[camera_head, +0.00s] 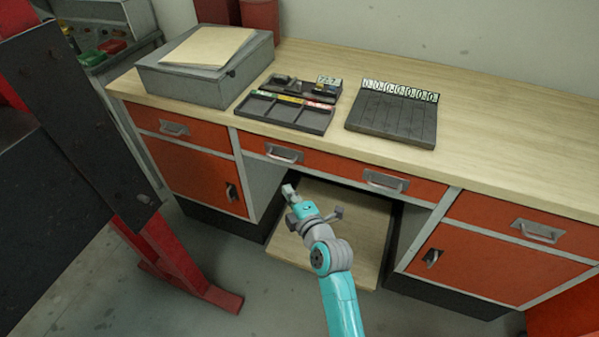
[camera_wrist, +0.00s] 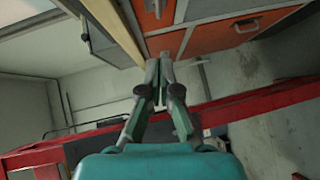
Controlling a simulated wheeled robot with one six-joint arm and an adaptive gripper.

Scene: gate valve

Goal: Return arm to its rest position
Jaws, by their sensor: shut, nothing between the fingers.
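My gripper (camera_head: 289,190) is at the end of my teal and grey arm, in front of the open bay under the workbench in the head view. It is shut and holds nothing. In the wrist view the two fingers of my gripper (camera_wrist: 160,62) come together at the tips, with bench drawers and a red frame behind them. No gate valve can be made out in either view.
The workbench (camera_head: 480,110) has orange drawers and doors. On it are a grey box (camera_head: 190,85), a sorted tray (camera_head: 290,115) and a slotted black block (camera_head: 393,115). A red and black frame (camera_head: 175,245) stands at the left.

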